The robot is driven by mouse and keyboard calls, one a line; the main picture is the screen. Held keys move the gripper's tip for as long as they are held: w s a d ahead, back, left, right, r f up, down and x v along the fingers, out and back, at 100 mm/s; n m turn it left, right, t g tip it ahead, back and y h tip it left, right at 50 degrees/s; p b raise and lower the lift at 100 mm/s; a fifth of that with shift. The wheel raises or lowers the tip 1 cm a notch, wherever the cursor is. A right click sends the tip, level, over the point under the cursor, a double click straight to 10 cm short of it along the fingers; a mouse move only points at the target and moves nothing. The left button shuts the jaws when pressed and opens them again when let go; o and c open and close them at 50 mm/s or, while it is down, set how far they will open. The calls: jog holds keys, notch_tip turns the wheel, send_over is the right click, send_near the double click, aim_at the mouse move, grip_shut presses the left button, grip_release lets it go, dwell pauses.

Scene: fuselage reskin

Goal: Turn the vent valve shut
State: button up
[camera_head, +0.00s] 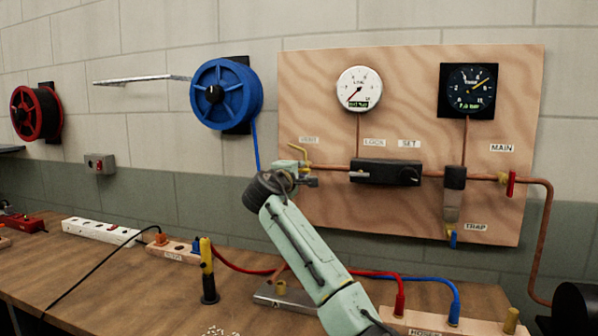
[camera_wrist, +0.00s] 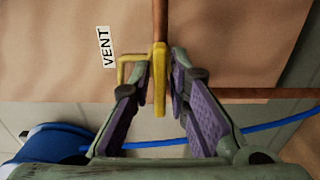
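The vent valve is yellow and sits on a copper pipe at the left of the wooden panel; its bent lever (camera_head: 299,149) shows just above my gripper (camera_head: 306,176). In the wrist view, a flat yellow bar of the valve (camera_wrist: 160,82) stands between the two purple-padded fingers of my gripper (camera_wrist: 162,75), with a thin bent yellow piece reaching left behind the left finger. The fingers are apart on either side of the bar. A narrow gap shows at the right; whether the left finger touches is unclear. The VENT label (camera_wrist: 106,46) is beside the valve.
The wooden panel (camera_head: 400,215) also carries a white gauge (camera_head: 359,88), a dark gauge (camera_head: 468,90), a black regulator block (camera_head: 385,172) and a red main valve handle (camera_head: 511,184). A blue hose reel (camera_head: 226,94) hangs at left. The bench (camera_head: 130,280) holds strips, hoses and a yellow-black tool (camera_head: 207,270).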

grip_shut()
jog(key=shift+f+m, duration=0.15)
jog(key=shift+m, duration=0.25)
jog(key=shift+m+b, duration=0.3)
jog(key=m, duration=0.3)
jog(key=shift+f+b, duration=0.1)
jog(key=shift+b, duration=0.3)
jog(key=m, duration=0.4)
jog(key=shift+a+m, duration=0.1)
jog(key=shift+m, duration=0.2)
jog(key=m, duration=0.4)
jog(key=shift+m, duration=0.3)
jog(key=m, duration=0.4)
jog(key=shift+m, duration=0.3)
